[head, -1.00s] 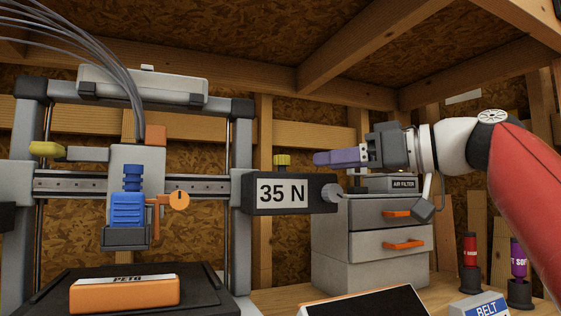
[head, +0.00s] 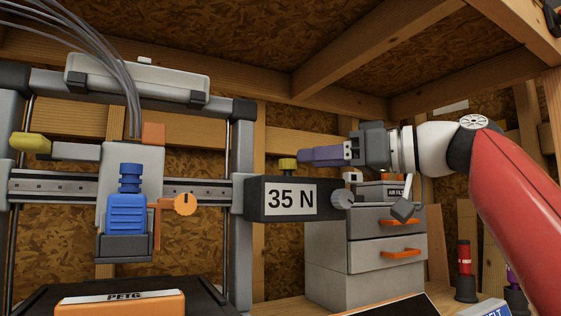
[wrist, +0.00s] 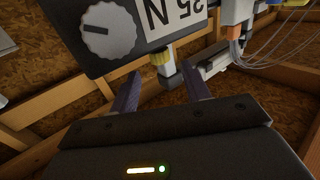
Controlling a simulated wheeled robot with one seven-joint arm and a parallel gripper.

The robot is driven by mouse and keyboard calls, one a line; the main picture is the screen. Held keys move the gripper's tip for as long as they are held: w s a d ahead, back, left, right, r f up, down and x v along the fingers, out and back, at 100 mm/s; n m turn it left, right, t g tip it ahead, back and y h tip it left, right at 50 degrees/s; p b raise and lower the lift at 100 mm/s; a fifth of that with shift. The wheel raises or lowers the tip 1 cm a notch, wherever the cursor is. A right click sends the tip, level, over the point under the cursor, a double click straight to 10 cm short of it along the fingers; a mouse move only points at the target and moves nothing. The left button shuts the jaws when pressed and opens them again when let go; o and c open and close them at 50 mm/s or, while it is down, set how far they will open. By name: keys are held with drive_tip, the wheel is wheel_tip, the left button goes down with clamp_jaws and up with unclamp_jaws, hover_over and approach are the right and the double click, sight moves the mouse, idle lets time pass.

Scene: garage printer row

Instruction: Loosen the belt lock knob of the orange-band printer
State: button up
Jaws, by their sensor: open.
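The printer (head: 240,170) stands at the left, with an orange block marked PETG (head: 120,304) on its bed. A dark box marked 35 N (head: 290,198) sits at the right end of its rail. A small yellow knob (head: 288,163) stands on top of this box, and a grey round knob (head: 343,200) is on its right end. My gripper (head: 303,156) comes in from the right, its fingertips at the yellow knob in the head view. In the wrist view my gripper (wrist: 160,74) is open, and the yellow knob (wrist: 162,57) shows in the gap, near the tips; contact cannot be told.
A grey drawer cabinet (head: 330,275) with orange handles stands below my gripper, with an air filter box (head: 380,191) on top. A red-labelled tube (head: 465,260) stands at the right. Another yellow knob (head: 30,143) is at the printer's far left. Wooden beams run overhead.

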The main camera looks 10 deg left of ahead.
sight(287, 160)
drive_tip(key=p+x, duration=0.1)
drive_tip(key=x, duration=0.5)
drive_tip(key=shift+a, duration=0.15)
drive_tip(key=c, duration=1)
drive_tip(key=shift+o, duration=0.2)
drive_tip(key=shift+w+r+n+g+y+p, duration=0.15)
drive_tip(key=shift+n+g+y+p, duration=0.15)
drive_tip(key=shift+n+g+p, duration=0.7)
drive_tip(key=n+g+p, duration=0.1)
drive_tip(key=g, duration=0.1)
drive_tip(key=shift+g, duration=0.3)
drive_tip(key=o, duration=1)
drive_tip(key=shift+c, duration=0.2)
